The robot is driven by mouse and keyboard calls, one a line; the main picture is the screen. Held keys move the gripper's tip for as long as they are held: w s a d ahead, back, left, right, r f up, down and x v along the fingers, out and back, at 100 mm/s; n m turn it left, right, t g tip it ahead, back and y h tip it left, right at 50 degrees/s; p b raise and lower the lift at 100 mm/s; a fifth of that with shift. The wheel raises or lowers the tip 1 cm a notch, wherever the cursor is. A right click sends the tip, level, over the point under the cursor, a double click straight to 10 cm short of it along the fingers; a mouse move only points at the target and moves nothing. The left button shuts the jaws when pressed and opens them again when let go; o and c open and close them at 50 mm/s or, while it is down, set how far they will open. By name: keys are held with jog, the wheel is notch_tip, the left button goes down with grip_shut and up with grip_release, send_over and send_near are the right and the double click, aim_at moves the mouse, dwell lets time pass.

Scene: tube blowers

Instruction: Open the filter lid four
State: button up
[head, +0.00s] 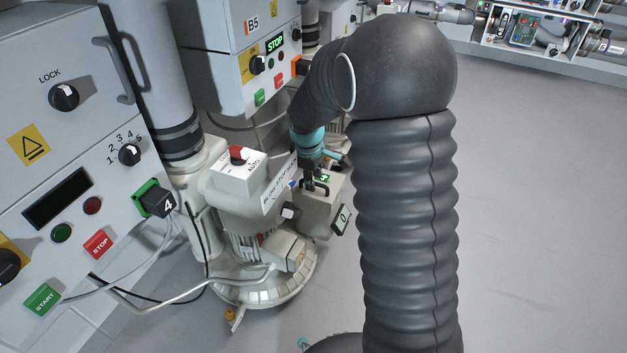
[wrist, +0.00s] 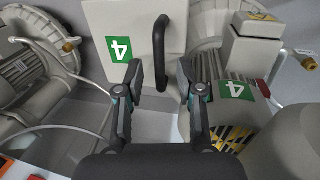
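The filter lid four is a pale grey panel with a green "4" label and a black bar handle. In the wrist view the lid (wrist: 97,22) is at the top centre and its handle (wrist: 160,48) points down between my fingers. My gripper (wrist: 160,78) is open, with one finger on each side of the handle's lower end; I see a gap on both sides. In the head view my gripper (head: 312,172) is at the black handle (head: 317,188) on top of the grey filter box (head: 319,208), partly hidden by my arm.
The blower (head: 250,235) with a white switch box (head: 239,173) stands left of the filter box. A control cabinet (head: 75,150) fills the left side, and another cabinet (head: 235,55) marked B5 stands behind. The floor (head: 540,200) on the right is clear.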

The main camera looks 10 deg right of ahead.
jog(key=shift+f, duration=0.3)
grip_shut()
jog(key=shift+w+r, duration=0.1)
